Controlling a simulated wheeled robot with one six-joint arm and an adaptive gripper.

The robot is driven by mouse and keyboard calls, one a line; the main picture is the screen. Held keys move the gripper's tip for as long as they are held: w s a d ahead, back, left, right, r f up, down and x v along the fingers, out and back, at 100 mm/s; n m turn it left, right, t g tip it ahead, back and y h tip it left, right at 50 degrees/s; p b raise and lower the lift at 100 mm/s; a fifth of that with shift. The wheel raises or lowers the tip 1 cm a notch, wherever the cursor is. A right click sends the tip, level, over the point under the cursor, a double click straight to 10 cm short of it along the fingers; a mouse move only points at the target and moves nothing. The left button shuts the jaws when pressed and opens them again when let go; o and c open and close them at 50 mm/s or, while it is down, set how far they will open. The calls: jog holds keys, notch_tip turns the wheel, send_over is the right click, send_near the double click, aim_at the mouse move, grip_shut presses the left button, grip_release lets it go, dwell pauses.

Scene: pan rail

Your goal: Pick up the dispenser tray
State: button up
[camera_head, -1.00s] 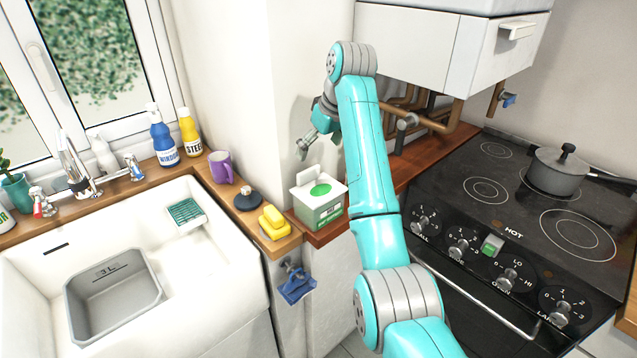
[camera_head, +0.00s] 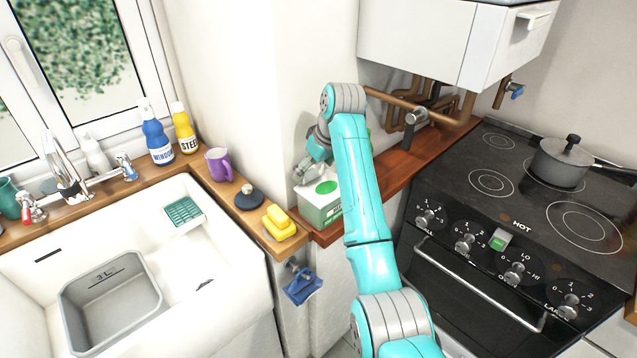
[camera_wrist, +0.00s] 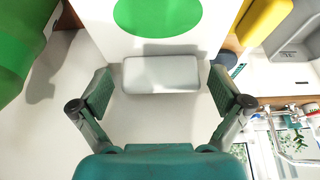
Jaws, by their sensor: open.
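What seems to be the dispenser tray is a white box with a green circle on top and a green printed front (camera_head: 322,208), standing on the wooden counter beside the wall. A pale grey rounded tab (camera_wrist: 160,66) at the box's edge shows in the wrist view. My gripper (camera_head: 306,172) is at the wall side of the box, low over its top. In the wrist view my open gripper (camera_wrist: 160,84) has one finger on each side of the tab, with visible gaps. The fingers hold nothing. My arm hides part of the box's right side.
A yellow sponge (camera_head: 279,222), a dark round stopper (camera_head: 248,196) and a purple mug (camera_head: 219,164) stand left of the box. The wall is close behind. A green object (camera_wrist: 22,45) is near the left finger. The stove (camera_head: 500,200) is to the right.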

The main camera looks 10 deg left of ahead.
jog(key=c, duration=1.1)
